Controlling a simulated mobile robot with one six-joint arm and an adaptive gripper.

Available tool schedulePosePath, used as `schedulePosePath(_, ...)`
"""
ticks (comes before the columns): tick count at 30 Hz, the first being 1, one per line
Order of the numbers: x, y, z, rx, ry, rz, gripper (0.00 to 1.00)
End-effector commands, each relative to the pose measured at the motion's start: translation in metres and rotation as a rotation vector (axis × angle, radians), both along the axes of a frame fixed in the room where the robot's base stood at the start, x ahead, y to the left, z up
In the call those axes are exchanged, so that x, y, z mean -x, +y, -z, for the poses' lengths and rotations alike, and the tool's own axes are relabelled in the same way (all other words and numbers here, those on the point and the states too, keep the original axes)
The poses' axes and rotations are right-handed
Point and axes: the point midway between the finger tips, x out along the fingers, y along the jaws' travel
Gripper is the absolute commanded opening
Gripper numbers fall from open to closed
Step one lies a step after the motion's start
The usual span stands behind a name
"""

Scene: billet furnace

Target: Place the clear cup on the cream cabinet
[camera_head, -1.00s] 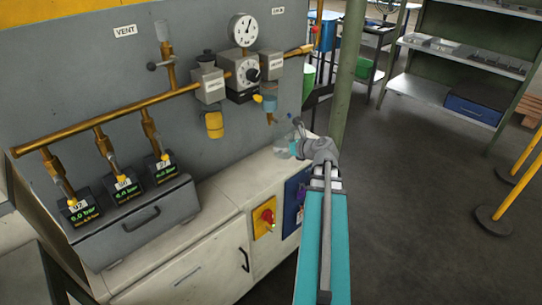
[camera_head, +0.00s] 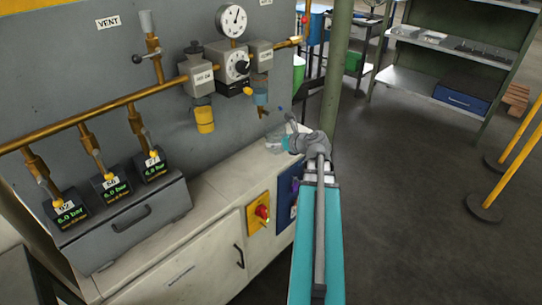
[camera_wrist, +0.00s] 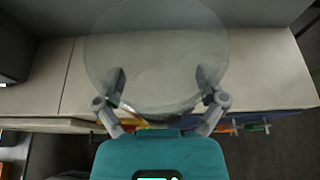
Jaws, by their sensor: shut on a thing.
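The clear cup (camera_head: 274,139) is see-through and shows faintly at the far right end of the cream cabinet (camera_head: 222,180). In the wrist view the cup (camera_wrist: 157,45) is a large pale round outline between the fingers, with the cabinet top (camera_wrist: 265,65) seen through and around it. My gripper (camera_head: 290,140) is shut on the cup; its two fingers (camera_wrist: 162,84) press on opposite sides in the wrist view. The cup is over the cabinet top near its front edge. I cannot tell whether its base touches the surface.
A grey panel with yellow pipes, a dial gauge (camera_head: 231,20) and a yellow-bottomed filter bowl (camera_head: 204,116) rises behind the cabinet. A grey box with displays (camera_head: 125,214) stands on its left part. A green post (camera_head: 334,75) stands beyond the right end.

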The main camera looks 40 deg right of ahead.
Motion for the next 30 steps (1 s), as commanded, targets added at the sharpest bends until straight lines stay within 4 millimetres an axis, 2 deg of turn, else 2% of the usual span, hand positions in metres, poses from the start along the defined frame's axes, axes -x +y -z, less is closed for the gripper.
schedulePosePath(1, 0.002, -0.004, 0.012, -0.001, 0.000, 0.001, 0.43)
schedulePosePath(15, 0.035, -0.042, 0.081, -0.002, 0.000, 0.000, 0.43)
schedulePosePath(21, 0.044, -0.050, 0.095, -0.001, -0.001, -0.002, 0.43)
schedulePosePath(30, 0.046, -0.052, 0.096, 0.000, -0.001, -0.003, 0.43)
